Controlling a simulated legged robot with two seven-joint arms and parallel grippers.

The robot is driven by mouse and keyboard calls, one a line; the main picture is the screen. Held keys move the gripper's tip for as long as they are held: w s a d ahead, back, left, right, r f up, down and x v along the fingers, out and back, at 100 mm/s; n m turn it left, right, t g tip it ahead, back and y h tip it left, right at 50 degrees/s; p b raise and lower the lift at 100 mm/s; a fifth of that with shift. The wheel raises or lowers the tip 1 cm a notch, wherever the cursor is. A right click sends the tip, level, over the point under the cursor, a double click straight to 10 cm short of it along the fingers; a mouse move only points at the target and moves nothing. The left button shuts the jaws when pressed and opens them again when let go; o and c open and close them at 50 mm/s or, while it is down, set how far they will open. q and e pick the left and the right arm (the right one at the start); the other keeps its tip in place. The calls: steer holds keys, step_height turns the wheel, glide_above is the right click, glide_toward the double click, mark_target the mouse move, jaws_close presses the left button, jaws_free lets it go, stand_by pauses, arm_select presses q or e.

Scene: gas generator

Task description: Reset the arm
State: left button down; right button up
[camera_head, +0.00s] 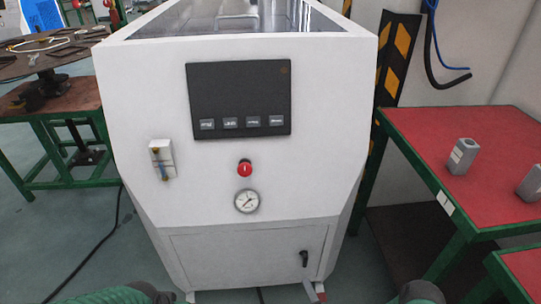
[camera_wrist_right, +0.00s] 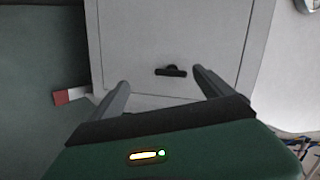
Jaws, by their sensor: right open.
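My right gripper (camera_wrist_right: 160,78) is open in the wrist view, its two grey fingers apart with nothing between them. Beyond the fingers is the small lower door (camera_wrist_right: 140,35) of the white generator, with its black handle (camera_wrist_right: 171,70) seen between the fingertips. The handle also shows in the head view (camera_head: 304,258), upright on the door's right side.
The white generator (camera_head: 150,100) fills the middle, with a black panel (camera_head: 238,85), red button (camera_head: 244,168) and gauge (camera_head: 247,201). A red-topped table (camera_head: 490,185) at right bears grey blocks (camera_head: 461,156). A green-framed bench (camera_head: 60,105) stands at left. A black cable crosses the left floor.

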steer(key=d+r+n+g+h, duration=0.2)
steer(key=d+r+n+g, duration=0.2)
steer(key=r+n+g, duration=0.65)
steer(key=s+a+r+n+g+h+p, duration=0.1)
steer(key=s+r+n+g, duration=0.1)
steer(key=s+r, duration=1.35)
step_height(320, 180, up, 28)
steer(key=p, duration=2.8)
steer(key=shift+w+f, duration=0.15)
steer(key=shift+f, duration=0.1)
